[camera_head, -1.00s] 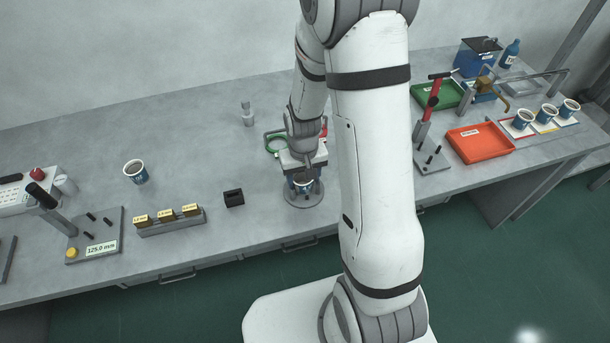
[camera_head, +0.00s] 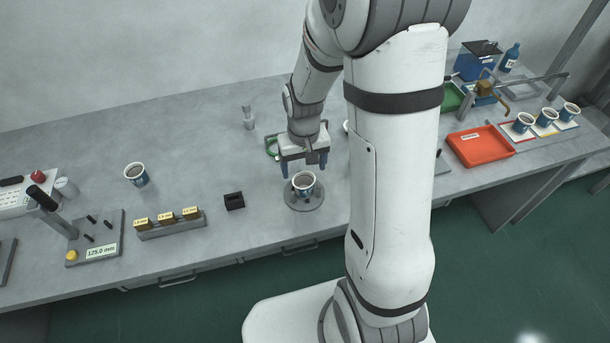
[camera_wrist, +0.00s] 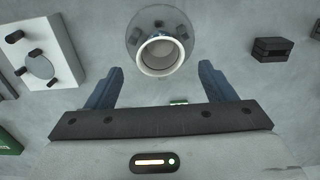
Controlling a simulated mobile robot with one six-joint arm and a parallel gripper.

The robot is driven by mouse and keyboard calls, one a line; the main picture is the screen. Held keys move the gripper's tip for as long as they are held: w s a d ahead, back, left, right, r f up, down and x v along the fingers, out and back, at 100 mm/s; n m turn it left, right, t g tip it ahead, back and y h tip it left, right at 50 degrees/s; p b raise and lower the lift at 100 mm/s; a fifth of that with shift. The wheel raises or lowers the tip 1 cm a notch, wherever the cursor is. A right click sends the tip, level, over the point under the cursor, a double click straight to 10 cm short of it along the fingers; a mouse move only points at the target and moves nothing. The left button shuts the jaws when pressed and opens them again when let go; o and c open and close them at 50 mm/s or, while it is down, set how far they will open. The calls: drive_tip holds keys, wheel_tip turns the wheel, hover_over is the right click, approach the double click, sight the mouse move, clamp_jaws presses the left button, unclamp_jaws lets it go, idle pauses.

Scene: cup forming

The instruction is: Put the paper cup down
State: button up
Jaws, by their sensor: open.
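A paper cup (camera_head: 303,184), blue and white with a white rim, stands upright on a round grey base (camera_head: 315,201) near the bench's front edge. My gripper (camera_head: 305,170) is open and empty, just behind and above the cup. In the wrist view, the cup (camera_wrist: 160,55) shows from above on the round base (camera_wrist: 136,28), beyond the two blue fingers of my gripper (camera_wrist: 158,75). The fingers are apart from the cup.
A small black block (camera_head: 234,200) and a rack of yellow-labelled blocks (camera_head: 170,225) lie to the left. Another paper cup (camera_head: 136,174) stands farther left. An orange tray (camera_head: 480,146) and several cups on coloured mats are at right. My arm hides part of the bench.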

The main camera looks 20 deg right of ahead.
drive_tip(key=s+r+t, duration=0.3)
drive_tip(key=s+r, duration=1.1)
drive_tip(key=r, duration=0.3)
drive_tip(key=shift+d+r, duration=0.2)
drive_tip(key=shift+r, duration=0.15)
